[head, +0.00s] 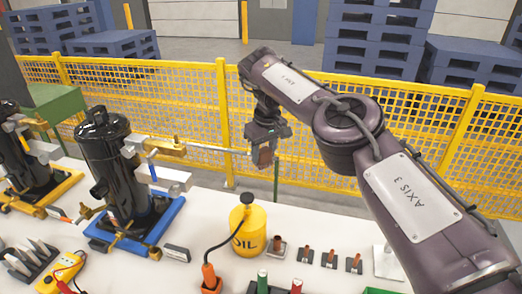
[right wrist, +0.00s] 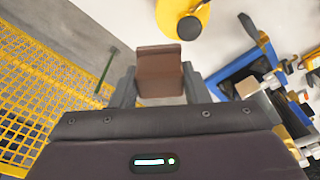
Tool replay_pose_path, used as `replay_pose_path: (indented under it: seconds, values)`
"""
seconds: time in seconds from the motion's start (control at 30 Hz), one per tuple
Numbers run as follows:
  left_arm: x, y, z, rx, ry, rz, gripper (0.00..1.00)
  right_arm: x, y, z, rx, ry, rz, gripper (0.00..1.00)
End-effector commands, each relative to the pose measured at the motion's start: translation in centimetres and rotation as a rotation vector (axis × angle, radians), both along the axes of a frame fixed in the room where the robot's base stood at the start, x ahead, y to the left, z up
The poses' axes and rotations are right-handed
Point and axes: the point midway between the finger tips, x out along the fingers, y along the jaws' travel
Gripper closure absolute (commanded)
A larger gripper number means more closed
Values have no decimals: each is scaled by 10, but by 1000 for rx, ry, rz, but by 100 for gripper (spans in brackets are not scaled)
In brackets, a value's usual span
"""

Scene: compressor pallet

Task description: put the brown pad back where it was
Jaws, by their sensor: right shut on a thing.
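My right gripper (head: 264,147) is shut on the brown pad (head: 265,157) and holds it in the air, near the yellow mesh fence and above the table's far side. In the right wrist view the brown pad (right wrist: 160,72) is a small block between the two grey fingers, clear of other surfaces. Several small dark stands with brown pieces (head: 328,258) are in a row on the white table (head: 225,200), below and right of the gripper. I cannot tell which spot the pad came from. My left gripper is not in view.
A yellow oil can (head: 248,232) with a black cap stands on the table below the gripper. A black compressor (head: 108,160) on a blue base is to its left. The yellow mesh fence (head: 190,95) runs behind the table. A green post (head: 276,180) stands beyond the table edge.

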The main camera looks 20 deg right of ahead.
Motion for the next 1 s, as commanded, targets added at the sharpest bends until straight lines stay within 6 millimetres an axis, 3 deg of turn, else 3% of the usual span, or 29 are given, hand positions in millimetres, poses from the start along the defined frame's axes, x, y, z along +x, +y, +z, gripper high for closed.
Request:
replay_pose_path:
  seconds: [0.4, 0.73, 1.0]
  values:
    - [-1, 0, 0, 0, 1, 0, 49, 1, -16, -15, -5, -3, -712, 80]
    - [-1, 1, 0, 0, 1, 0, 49, -4, -26, -25, -5, 9, -1061, 80]
    - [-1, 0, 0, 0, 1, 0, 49, -1, -29, -24, 3, 3, -1219, 80]
